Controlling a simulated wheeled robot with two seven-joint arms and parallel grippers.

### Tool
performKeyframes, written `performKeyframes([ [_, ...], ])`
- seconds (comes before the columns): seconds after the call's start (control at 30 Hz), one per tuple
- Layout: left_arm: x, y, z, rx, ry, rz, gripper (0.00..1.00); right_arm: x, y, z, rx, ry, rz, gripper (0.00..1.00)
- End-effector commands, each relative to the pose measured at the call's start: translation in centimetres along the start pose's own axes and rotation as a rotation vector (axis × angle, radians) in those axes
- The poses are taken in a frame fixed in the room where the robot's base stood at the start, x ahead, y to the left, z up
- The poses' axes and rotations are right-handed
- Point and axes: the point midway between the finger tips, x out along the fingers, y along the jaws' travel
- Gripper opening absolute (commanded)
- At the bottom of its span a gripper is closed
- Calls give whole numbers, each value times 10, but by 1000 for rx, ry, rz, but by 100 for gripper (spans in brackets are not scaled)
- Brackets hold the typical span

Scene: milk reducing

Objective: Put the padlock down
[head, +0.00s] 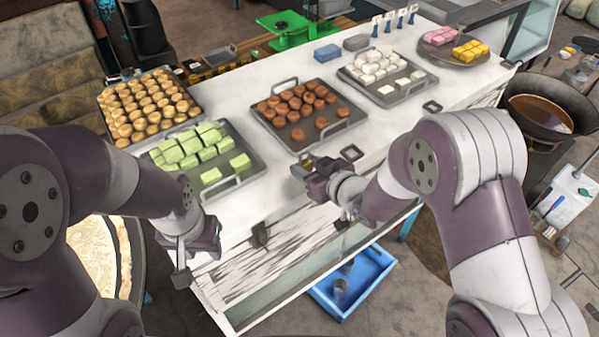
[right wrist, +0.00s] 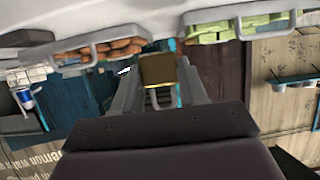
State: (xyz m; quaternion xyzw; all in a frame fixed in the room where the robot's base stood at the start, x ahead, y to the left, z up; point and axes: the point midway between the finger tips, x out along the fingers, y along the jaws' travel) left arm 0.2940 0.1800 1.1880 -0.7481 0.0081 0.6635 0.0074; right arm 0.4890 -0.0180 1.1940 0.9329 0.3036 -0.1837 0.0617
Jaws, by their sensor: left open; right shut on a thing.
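The padlock (right wrist: 158,70) has a brass-coloured body, with its shackle showing below it in the right wrist view. My right gripper (right wrist: 160,88) is shut on it, with a finger on either side. In the head view my right gripper (head: 310,172) is at the front edge of the white table (head: 275,205), just in front of the tray of brown sweets. The padlock is small and partly hidden there, and I cannot tell whether it touches the table. My left gripper (head: 198,255) is open and empty in front of the table's left part.
Trays of green pieces (head: 238,181), brown sweets (head: 342,124) and white sweets (head: 407,96) stand along the table. A blue crate (head: 352,285) is on the floor below. A narrow front strip of tabletop is bare.

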Motion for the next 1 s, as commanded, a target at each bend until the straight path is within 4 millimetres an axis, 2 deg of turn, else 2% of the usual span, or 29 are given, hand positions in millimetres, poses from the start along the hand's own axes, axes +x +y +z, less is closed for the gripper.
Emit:
performKeyframes([
  [0.1, -6, 0, -1, 0, 0, 0, 43, 18, -5, 2, 0, 0, 0, 8],
  [0.17, -9, 0, -1, 0, 0, 0, 43, 23, -6, 5, 1, -2, -1, 8],
  [0.33, -21, 0, -3, 0, 0, 0, 43, 34, -6, 32, 1, -3, 0, 8],
  [0.43, -21, 0, -3, 0, 0, 0, 43, 38, -6, 40, 1, 1, 2, 8],
  [0.73, -16, 0, -2, 0, 0, 0, 43, 40, -5, 44, 0, 2, 1, 8],
  [0.77, -16, 0, -2, 0, 0, 0, 43, 39, -6, 44, 0, 1, 1, 45],
  [0.83, -17, 0, -2, 0, 0, 0, 43, 39, -6, 43, 0, 1, 1, 68],
  [1.0, -17, 0, -2, 0, 0, 0, 43, 39, -6, 43, 0, 1, 1, 68],
])
